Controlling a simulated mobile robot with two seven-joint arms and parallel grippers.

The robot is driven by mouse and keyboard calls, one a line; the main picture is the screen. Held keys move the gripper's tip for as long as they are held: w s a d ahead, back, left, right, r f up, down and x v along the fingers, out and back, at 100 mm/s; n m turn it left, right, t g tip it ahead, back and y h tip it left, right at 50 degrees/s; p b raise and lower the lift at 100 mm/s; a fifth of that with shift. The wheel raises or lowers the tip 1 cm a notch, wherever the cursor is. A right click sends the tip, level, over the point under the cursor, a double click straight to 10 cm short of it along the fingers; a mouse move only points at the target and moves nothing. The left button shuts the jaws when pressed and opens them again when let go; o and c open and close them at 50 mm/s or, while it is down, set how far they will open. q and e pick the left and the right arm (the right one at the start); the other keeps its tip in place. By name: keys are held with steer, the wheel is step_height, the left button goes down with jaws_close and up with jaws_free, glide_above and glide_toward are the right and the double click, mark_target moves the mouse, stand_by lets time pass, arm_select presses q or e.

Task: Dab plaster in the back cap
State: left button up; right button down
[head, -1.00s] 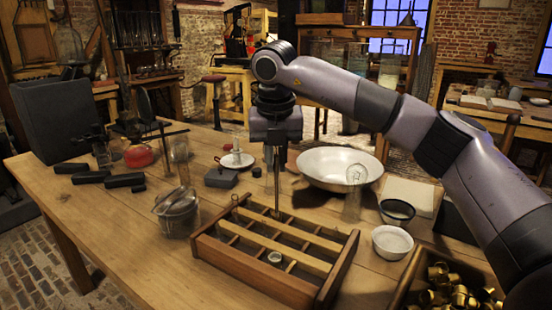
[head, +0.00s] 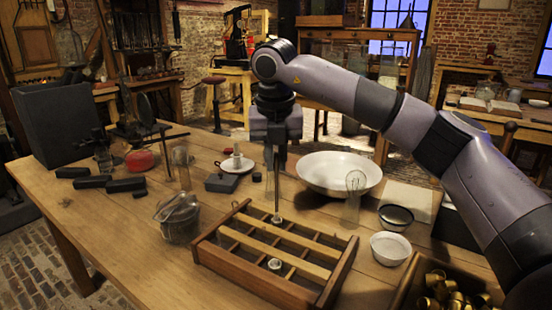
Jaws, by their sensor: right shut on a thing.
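My right gripper (head: 276,147) is shut on a thin upright rod-like tool (head: 276,186), above the back of a wooden rack (head: 215,250). The tool's lower end is at a small pale round cap (head: 277,219) near the rack's back rail. At this size I cannot tell whether the tip touches the cap or what is inside it. A second small pale cap (head: 274,264) sits nearer the front of the rack, clear of the tool. My left gripper is not in view.
A lidded glass pot (head: 178,225) stands left. A crate of brass parts (head: 440,290) is front right. The table's front left is clear.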

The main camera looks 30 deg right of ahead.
steer(key=shift+p+v, duration=0.65)
steer(key=shift+v, duration=0.35)
steer(key=shift+w+d+r+p, duration=0.1)
steer(key=shift+w+r+p, duration=0.05)
steer(key=shift+r+p, duration=0.55)
steer(key=shift+p+v, duration=0.9)
steer(key=shift+v, duration=0.25)
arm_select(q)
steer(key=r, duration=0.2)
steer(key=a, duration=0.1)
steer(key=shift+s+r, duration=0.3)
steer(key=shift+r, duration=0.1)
arm_select(e)
steer(key=shift+w+d, duration=0.15)
steer(key=shift+w, duration=0.05)
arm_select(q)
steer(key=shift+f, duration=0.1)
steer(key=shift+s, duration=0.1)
arm_select(e)
steer(key=shift+s, duration=0.1)
